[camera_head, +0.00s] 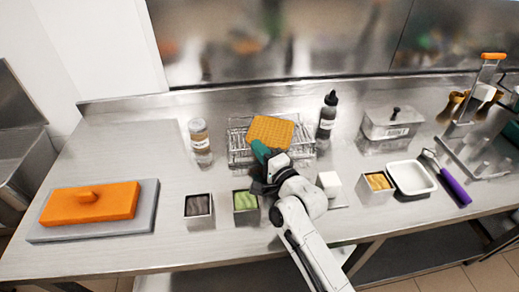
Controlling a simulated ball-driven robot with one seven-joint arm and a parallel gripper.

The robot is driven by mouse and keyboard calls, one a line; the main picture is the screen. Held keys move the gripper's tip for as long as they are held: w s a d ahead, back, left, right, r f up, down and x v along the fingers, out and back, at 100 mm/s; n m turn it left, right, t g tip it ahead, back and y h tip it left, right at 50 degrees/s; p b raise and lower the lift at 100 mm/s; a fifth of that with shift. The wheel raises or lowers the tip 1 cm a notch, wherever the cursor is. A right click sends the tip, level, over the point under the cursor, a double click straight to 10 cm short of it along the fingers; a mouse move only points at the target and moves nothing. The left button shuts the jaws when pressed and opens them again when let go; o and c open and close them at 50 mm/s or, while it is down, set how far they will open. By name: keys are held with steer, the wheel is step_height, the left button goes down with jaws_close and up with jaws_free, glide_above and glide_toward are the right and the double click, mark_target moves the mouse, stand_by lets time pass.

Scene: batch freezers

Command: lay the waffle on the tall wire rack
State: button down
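The waffle (271,130) is a golden, gridded rectangle in the middle of the head view. It is over the wire rack (238,156), slightly turned against it. I cannot tell whether it rests on the wires or hangs just above them. My gripper (261,151), with a teal fingertip, reaches in from the front and meets the waffle's near left edge. Only one finger shows clearly, so its grip on the waffle is unclear. My gripper and wrist hide the front middle of the rack.
A labelled jar (200,140) stands left of the rack and a dark-capped bottle (327,118) right of it. Small square containers (198,206) (246,203) and a white block (329,182) stand in front. An orange-topped board (60,232) lies far left; a white tray (411,178) is right.

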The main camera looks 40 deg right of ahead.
steer(key=c, duration=1.4)
jaws_free()
steer(key=shift+s+f+g, duration=0.15)
steer(key=shift+f, duration=0.45)
steer(key=shift+s+f+g, duration=0.1)
steer(key=shift+f+g, duration=0.05)
steer(key=shift+f, duration=0.45)
steer(key=shift+o, duration=0.4)
steer(key=shift+s, duration=0.1)
steer(key=shift+o, duration=0.4)
steer(key=s, duration=0.3)
steer(key=s+a+r+b, duration=0.1)
steer(key=s, duration=0.4)
steer(key=shift+s+a+r, duration=0.25)
steer(key=shift+s, duration=0.15)
steer(key=shift+s+a+r, duration=0.15)
steer(key=shift+s+r, duration=0.1)
steer(key=shift+s, duration=0.35)
